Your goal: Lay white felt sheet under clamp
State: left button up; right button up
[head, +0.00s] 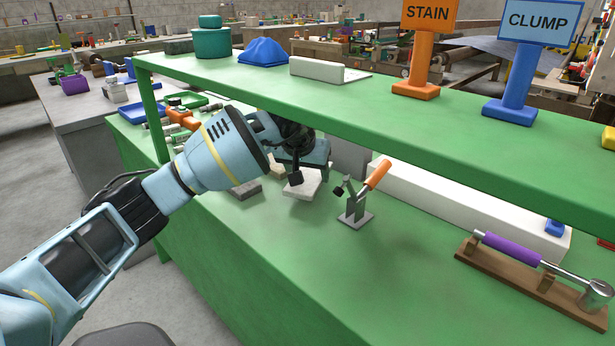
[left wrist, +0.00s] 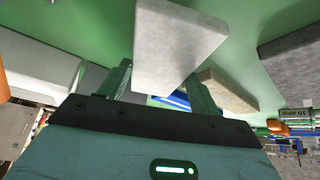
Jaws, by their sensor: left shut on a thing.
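The white felt sheet (head: 301,190) is a thick pale square pad. My left gripper (head: 297,179) is shut on its far edge, and in the left wrist view the sheet (left wrist: 178,48) sticks out between the two fingers. Whether it touches the green bench top is hard to tell. The clamp (head: 355,214), a grey metal toggle with an orange handle (head: 378,175), stands on the bench just right of the sheet. The sheet is beside the clamp, not under it. My right gripper is in neither view.
A dark grey pad (head: 246,190) and a beige pad (left wrist: 228,92) lie left of the sheet. A long white box (head: 450,205) lies behind the clamp. A green shelf (head: 400,130) overhangs the bench. The front bench area is clear.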

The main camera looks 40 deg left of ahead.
pick_arm(q)
jog(key=shift+f, duration=0.7)
jog(key=shift+f, duration=0.2)
jog(key=o, duration=1)
jog(key=shift+r, duration=0.15)
jog(key=shift+s+r, duration=0.1)
jog(key=shift+r, duration=0.2)
jog(key=v, duration=0.2)
jog(key=shift+s+r, duration=0.15)
jog(key=shift+r, duration=0.2)
jog(key=shift+o, duration=0.3)
jog(key=s+d, duration=0.1)
jog(key=s, duration=0.2)
jog(key=s+d, duration=0.2)
jog(key=s, duration=0.2)
jog(key=s+d, duration=0.1)
jog(key=s, duration=0.3)
jog(key=shift+s+d+f, duration=0.15)
jog(key=shift+d+f, duration=0.05)
jog(key=shift+d, duration=0.05)
